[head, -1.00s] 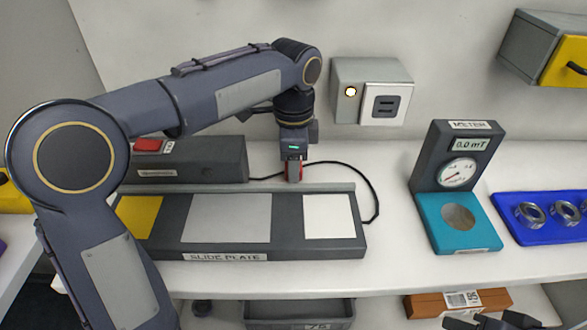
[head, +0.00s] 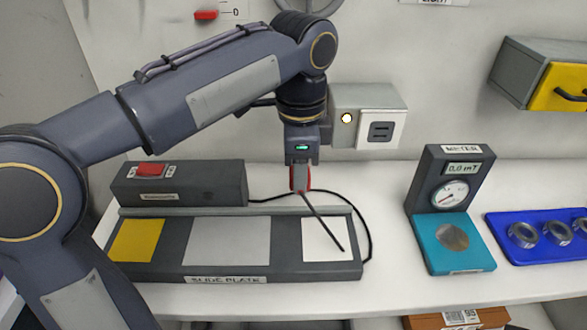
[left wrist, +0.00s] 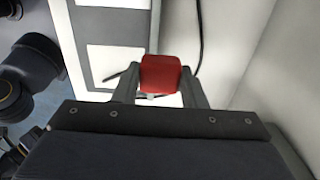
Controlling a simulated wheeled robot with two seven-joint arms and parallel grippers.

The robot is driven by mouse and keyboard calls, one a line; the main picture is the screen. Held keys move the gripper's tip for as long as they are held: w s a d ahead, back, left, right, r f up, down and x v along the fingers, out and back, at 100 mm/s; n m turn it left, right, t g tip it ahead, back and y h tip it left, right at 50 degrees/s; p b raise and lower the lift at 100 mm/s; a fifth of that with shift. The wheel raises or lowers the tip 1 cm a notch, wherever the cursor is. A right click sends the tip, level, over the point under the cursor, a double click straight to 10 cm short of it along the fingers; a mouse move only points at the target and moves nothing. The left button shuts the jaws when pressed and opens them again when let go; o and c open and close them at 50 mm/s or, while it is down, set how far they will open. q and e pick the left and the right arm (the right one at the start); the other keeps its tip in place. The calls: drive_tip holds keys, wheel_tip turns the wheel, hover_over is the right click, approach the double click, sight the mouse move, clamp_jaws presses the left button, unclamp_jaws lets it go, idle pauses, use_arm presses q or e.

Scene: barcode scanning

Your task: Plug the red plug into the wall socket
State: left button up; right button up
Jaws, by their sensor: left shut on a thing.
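My left gripper (head: 301,187) is shut on the red plug (head: 306,178) and holds it above the back edge of the slide plate. The plug also shows red between the fingers in the left wrist view (left wrist: 160,74). A thin dark rod or cord slants from the plug down over the white pad. The wall socket (head: 381,131) is a white-fronted grey box with dark slots, to the right of the gripper and higher in the head view. The plug is apart from it. The plug's prongs cannot be made out. My right gripper is not in view.
The slide plate (head: 228,279) lies below the gripper. A dark box with a red switch (head: 152,169) stands at left. A black cable (head: 369,225) loops around the plate's right end. A meter (head: 450,190) and a blue tray (head: 500,224) stand at right. A lit lamp (head: 346,118) is beside the socket.

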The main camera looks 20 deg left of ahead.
use_arm(q)
drive_tip(key=s+d+r, duration=0.3)
drive_tip(key=s, duration=0.4)
drive_tip(key=shift+d, duration=0.2)
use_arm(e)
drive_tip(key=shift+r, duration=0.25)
use_arm(q)
drive_tip(key=shift+w, duration=0.1)
